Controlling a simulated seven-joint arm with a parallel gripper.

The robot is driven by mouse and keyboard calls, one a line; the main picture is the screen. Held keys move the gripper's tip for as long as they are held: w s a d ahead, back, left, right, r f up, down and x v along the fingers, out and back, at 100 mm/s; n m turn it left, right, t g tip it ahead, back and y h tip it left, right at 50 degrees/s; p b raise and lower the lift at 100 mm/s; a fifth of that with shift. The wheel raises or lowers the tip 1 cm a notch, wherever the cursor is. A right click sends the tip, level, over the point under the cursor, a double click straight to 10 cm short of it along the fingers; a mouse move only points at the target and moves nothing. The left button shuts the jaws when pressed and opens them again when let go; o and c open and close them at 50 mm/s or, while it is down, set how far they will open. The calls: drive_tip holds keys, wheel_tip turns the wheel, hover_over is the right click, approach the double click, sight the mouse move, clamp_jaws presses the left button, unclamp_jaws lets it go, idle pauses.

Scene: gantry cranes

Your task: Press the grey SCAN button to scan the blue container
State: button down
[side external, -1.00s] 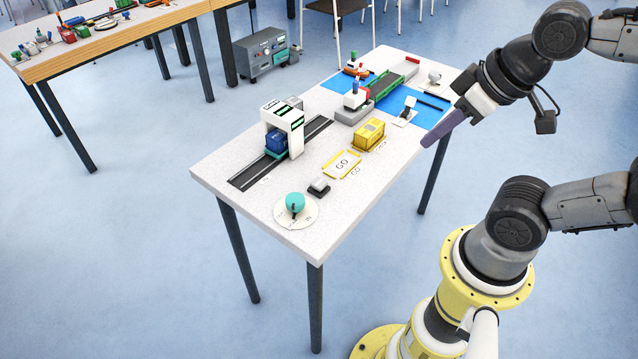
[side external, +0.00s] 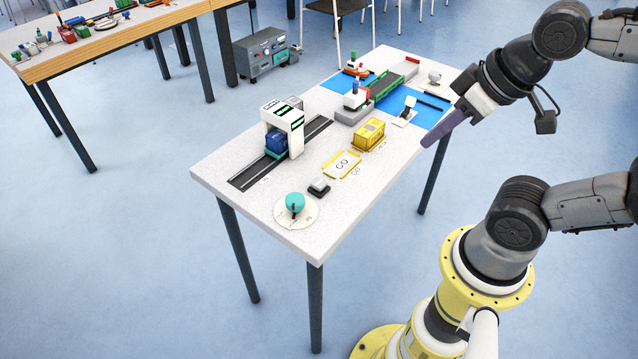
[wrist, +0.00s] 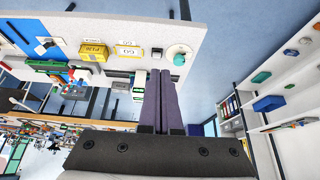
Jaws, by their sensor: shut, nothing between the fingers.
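The blue container (side external: 276,142) sits under the white scanner arch (side external: 290,118) on the dark road strip, on a green carrier. The grey SCAN button (side external: 319,187) is a small block with a light top near the table's front edge, between the teal knob and the yellow GO plate. My gripper (side external: 428,143) is shut and empty, in the air off the table's right side, well apart from the button. In the wrist view the closed purple fingers (wrist: 158,80) point toward the table edge near the teal knob. The container is not clear in the wrist view.
A teal knob (side external: 295,203) on a round dial stands at the front corner. A yellow container (side external: 369,134) sits behind the yellow GO plate (side external: 342,164).

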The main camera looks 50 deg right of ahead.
drive_tip(key=w+d+r+m+t, duration=0.1)
drive_tip(key=w+r+m+t, duration=0.15)
drive_tip(key=w, duration=0.55)
drive_tip(key=w+d+r+m+t, duration=0.1)
drive_tip(key=w+m+t, duration=0.25)
drive_tip(key=w, duration=0.45)
drive_tip(key=w+f+m+g, duration=0.1)
drive_tip(key=w+f, duration=0.2)
drive_tip(key=f, duration=0.5)
drive_tip(key=w+a+f+g+y, duration=0.1)
drive_tip(key=w+f, duration=0.2)
drive_tip(key=f, duration=0.6)
drive_tip(key=shift+w+a+m, duration=0.2)
drive_tip(key=shift+a+m, duration=0.1)
drive_tip(key=shift+m, duration=0.1)
